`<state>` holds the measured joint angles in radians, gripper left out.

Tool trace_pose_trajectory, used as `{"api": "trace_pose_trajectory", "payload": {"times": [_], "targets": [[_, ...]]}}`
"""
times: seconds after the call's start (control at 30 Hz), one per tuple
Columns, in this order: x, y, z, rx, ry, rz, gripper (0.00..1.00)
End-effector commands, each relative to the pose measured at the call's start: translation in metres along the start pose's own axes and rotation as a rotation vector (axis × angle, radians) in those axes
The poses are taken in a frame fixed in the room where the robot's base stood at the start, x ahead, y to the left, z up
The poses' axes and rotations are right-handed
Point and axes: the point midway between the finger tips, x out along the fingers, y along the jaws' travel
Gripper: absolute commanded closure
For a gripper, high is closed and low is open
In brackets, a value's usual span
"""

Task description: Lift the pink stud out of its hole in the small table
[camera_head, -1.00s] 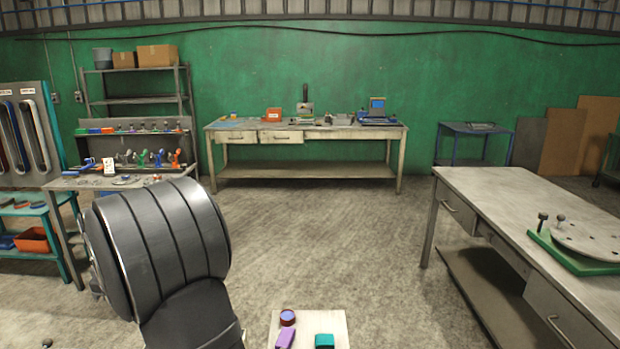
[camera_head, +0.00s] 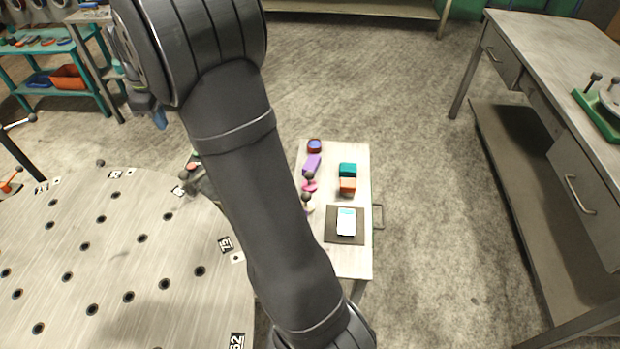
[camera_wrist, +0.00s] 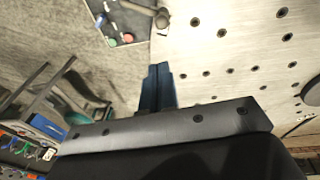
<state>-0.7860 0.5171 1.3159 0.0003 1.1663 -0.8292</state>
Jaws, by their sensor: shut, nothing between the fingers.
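The small table (camera_head: 350,260) stands at the middle of the head view, partly hidden by my arm. The wrist view does not show the pink stud.
A large perforated plate (camera_head: 120,260) lies left; a workbench (camera_head: 560,90) stands right. Floor between is clear.

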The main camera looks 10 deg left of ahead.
Motion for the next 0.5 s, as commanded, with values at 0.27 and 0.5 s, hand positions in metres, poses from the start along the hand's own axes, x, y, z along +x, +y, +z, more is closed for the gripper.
{"api": "trace_pose_trajectory", "payload": {"times": [0.27,0.5], "targets": [[0.0000,0.0000,0.0000,0.000,0.000,0.000,1.00],[0.0000,0.0000,0.0000,0.000,0.000,0.000,0.86]]}}
